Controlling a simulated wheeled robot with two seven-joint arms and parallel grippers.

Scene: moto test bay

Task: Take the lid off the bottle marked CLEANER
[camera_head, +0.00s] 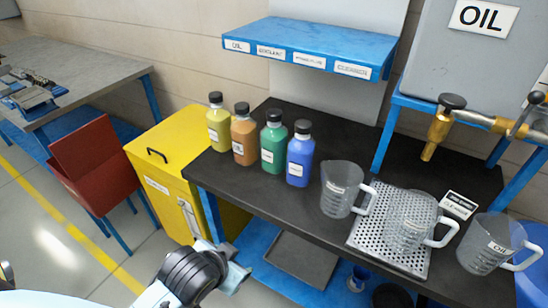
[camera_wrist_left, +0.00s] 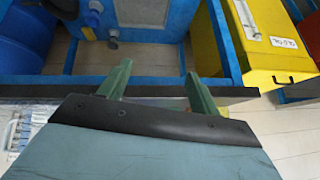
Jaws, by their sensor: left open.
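Several bottles with black lids stand upright in a row on the black bench top: a yellow bottle (camera_head: 219,128), an orange bottle (camera_head: 244,140), a green bottle (camera_head: 273,148) and a blue bottle (camera_head: 300,163). Each has a small white label too small to read, so I cannot tell which is marked CLEANER. All their lids are on. My left gripper (camera_head: 238,272) is low in front of the bench, below and apart from the bottles. In the left wrist view, its two green fingers (camera_wrist_left: 160,82) are spread with nothing between them. My right gripper is not in view.
Clear jugs (camera_head: 342,188) stand at the bench's right, one on a perforated metal tray (camera_head: 367,238), near a brass tap (camera_head: 437,128). A blue labelled shelf (camera_head: 318,43) overhangs behind the bottles. A yellow cabinet (camera_head: 160,165) adjoins the left end. The bench's front edge lies above my left gripper.

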